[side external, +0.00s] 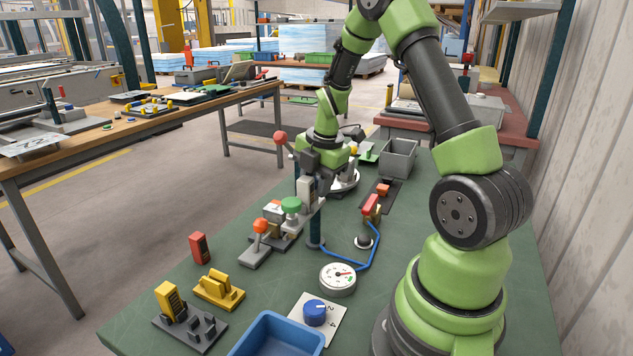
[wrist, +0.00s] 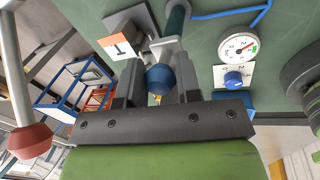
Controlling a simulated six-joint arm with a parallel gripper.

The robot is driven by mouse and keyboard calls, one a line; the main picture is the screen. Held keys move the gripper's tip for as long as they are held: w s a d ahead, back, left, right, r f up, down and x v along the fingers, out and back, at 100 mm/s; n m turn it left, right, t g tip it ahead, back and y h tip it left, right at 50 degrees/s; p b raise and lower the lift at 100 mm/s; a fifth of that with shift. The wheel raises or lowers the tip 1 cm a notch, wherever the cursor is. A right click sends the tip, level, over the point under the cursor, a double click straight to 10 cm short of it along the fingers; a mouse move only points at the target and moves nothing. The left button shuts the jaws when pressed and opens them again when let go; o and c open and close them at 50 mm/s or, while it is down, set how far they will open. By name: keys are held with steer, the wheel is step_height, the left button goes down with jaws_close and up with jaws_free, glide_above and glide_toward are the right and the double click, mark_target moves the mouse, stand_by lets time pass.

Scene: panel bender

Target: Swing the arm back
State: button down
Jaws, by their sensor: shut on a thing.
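My gripper (side external: 314,186) is over the middle of the green bench in the side view, low beside a dark teal post (side external: 315,228). In the wrist view, my gripper (wrist: 160,74) has its two fingers on either side of a blue ball knob (wrist: 160,79) and is shut on it. The knob is at the near end of a short grey arm (wrist: 166,49), which reaches to the teal post (wrist: 178,20). In the side view my fingers hide the knob.
A lever with a red ball (side external: 281,138) stands left of my gripper. A blue hose (side external: 368,262), a gauge (side external: 338,279) and a blue dial (side external: 315,312) lie nearer.

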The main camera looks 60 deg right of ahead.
stand_by(0.4)
steer(key=c, duration=0.8)
jaws_free()
steer(key=r, duration=0.3)
steer(key=s+r, duration=0.1)
steer(key=r, duration=0.5)
steer(key=shift+s+a+r, duration=0.2)
steer(key=shift+s+r, duration=0.2)
steer(key=s+a+r+m+t, duration=0.1)
steer(key=s+a+r+m, duration=0.1)
steer(key=a+m, duration=0.4)
steer(key=s+a+r+m+t+y, duration=0.1)
steer(key=s+a+r+m+t, duration=0.1)
steer(key=s+a+m, duration=0.3)
steer(key=s+a+r+m+t+y, duration=0.1)
steer(key=s+a+r+m, duration=0.3)
steer(key=a+m, duration=0.4)
steer(key=shift+a+r+m+t, duration=0.2)
steer(key=shift+a+m+t, duration=0.25)
steer(key=shift+a, duration=0.2)
